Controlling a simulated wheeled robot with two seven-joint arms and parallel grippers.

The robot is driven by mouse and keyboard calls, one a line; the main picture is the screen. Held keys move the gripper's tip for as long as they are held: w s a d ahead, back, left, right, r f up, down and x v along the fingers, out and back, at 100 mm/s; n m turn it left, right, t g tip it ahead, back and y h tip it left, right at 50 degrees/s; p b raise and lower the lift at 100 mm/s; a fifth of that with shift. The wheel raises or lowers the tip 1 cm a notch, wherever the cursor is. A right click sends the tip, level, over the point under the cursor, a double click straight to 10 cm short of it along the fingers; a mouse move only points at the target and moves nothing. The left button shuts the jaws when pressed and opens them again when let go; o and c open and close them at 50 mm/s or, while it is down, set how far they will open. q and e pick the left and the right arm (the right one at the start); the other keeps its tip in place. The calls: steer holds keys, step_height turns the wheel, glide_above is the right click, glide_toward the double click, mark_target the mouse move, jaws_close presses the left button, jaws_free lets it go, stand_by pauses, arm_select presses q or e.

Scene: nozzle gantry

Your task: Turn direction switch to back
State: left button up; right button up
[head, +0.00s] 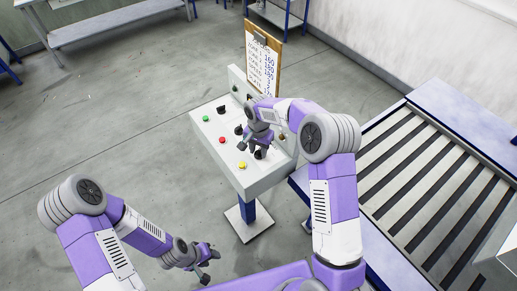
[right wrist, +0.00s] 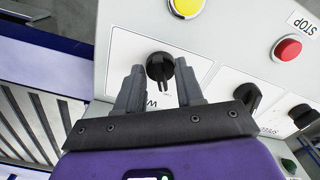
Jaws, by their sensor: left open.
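The control panel (head: 232,148) is a light grey sloped box with coloured buttons and black knobs. My right gripper (head: 252,146) is over its near part. In the right wrist view my right gripper (right wrist: 160,80) is open, with its fingers on either side of a black rotary knob (right wrist: 160,67). A gap shows beside the knob; contact is not visible. A label below this knob is mostly hidden by the gripper, so I cannot confirm it is the direction switch. My left gripper (head: 208,254) is open and empty, low over the floor, away from the panel.
A yellow button (right wrist: 186,6) and red stop button (right wrist: 288,49) are near the knob. More black knobs (right wrist: 248,97) lie to its right. A green button (head: 205,118) is farther along. A clipboard (head: 262,62) stands behind the panel; a roller conveyor (head: 425,165) is at right.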

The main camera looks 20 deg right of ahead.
jaws_close()
steer(key=shift+m+b, duration=0.65)
steer(key=shift+m, duration=1.35)
steer(key=m, duration=0.3)
steer(key=shift+w+m+b, duration=0.15)
steer(key=shift+m+b, duration=0.15)
steer(key=shift+b, duration=0.1)
steer(key=m, duration=0.4)
steer(key=shift+w, duration=0.1)
steer(key=shift+m+p, duration=0.3)
